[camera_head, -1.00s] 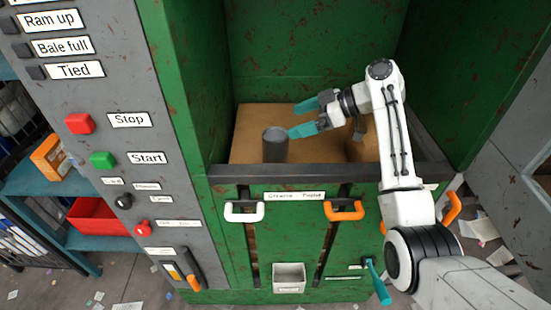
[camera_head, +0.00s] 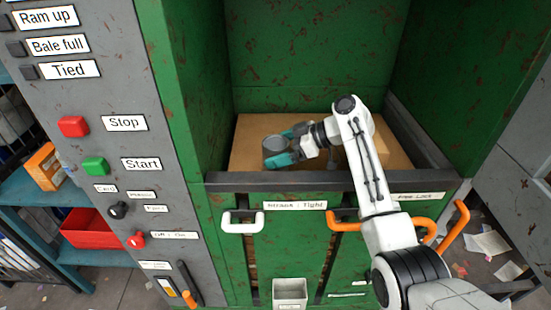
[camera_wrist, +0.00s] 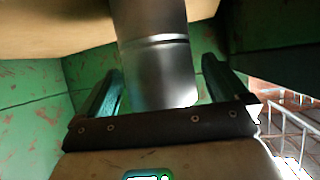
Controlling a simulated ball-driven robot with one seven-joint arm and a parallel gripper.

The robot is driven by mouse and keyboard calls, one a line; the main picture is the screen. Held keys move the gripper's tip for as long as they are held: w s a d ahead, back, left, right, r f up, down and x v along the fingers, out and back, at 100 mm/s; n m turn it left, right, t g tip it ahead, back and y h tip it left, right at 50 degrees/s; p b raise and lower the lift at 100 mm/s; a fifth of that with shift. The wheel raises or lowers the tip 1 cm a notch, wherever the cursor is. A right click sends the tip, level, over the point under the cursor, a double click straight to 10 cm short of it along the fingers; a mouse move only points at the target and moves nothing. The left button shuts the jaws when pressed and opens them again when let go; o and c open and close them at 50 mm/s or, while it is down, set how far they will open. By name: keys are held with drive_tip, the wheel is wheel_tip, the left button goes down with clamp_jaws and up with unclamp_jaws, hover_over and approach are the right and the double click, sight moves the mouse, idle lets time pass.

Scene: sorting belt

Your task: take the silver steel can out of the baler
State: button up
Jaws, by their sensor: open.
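The silver steel can (camera_head: 274,146) stands upright on the brown cardboard floor inside the green baler (camera_head: 310,60). In the wrist view the can (camera_wrist: 157,60) fills the upper middle, its far end cut off by the frame. My gripper (camera_head: 284,146) reaches in over the front edge from the right. Its teal fingers are open, one on the far side of the can and one on the near side, in front of its lower part. In the wrist view my gripper (camera_wrist: 160,85) shows a finger on each side of the can, with gaps. Contact is not visible.
The baler's dark front sill (camera_head: 280,181) runs below my arm. A white handle (camera_head: 243,222) and orange handles (camera_head: 345,222) stick out from the door. A grey control panel (camera_head: 95,200) with buttons stands left. Cardboard left of the can is clear.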

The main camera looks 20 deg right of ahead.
drive_tip(key=shift+w+a+f, duration=0.25)
drive_tip(key=shift+a+f, duration=0.1)
drive_tip(key=shift+a, duration=0.1)
drive_tip(key=shift+c, duration=0.4)
drive_tip(key=c, duration=0.9)
drive_tip(key=shift+o, duration=0.2)
drive_tip(key=shift+r, duration=0.1)
